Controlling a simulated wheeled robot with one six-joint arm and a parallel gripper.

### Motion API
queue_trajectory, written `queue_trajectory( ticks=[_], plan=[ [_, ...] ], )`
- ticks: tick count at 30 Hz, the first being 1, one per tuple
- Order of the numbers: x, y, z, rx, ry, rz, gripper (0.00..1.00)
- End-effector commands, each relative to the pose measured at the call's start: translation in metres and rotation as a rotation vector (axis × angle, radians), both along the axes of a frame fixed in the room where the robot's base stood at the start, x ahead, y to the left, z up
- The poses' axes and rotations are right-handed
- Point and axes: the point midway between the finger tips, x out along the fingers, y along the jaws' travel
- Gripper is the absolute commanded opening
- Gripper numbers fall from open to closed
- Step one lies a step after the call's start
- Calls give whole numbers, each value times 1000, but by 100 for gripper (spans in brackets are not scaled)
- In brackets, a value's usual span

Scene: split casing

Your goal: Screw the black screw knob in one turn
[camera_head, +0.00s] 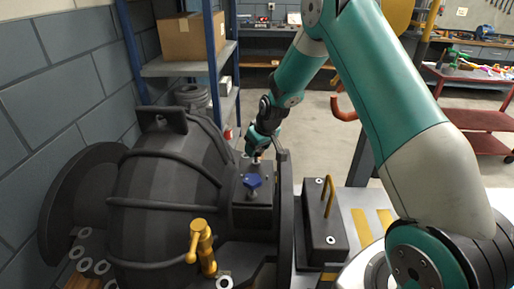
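A large dark split casing (165,180) fills the left and middle of the view. A dark block (253,215) on its right side carries a blue knob (252,181). My gripper (258,154) points down at the far end of this block, behind the blue knob. A small pale and reddish bit shows under its fingertips. I cannot make out a black screw knob; it may be hidden by my gripper or blend into the dark casing. The fingers are too small to tell whether they are open, shut or holding something.
A brass-coloured valve handle (201,245) stands up at the casing's front. A dark upright flange (284,220) rises just right of the block. Beyond it is a dark box with a yellow handle (329,196). A shelf with a cardboard box (190,37) stands behind.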

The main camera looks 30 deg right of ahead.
Motion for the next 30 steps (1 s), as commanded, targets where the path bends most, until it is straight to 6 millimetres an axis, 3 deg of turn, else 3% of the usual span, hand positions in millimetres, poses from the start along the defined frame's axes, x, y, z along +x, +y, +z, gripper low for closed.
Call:
queue_trajectory(
  ticks=[6,7,9,10,21,26,30],
  plan=[
    [0,0,0,0,-2,-1,29],
    [0,0,0,0,-2,-1,59],
    [0,0,0,0,-2,0,75],
    [0,0,0,0,-2,0,77],
    [-2,-1,7,0,-2,1,77],
    [-12,-3,34,-1,-5,-1,77],
    [-26,-6,67,0,-7,-1,77]
  ],
)
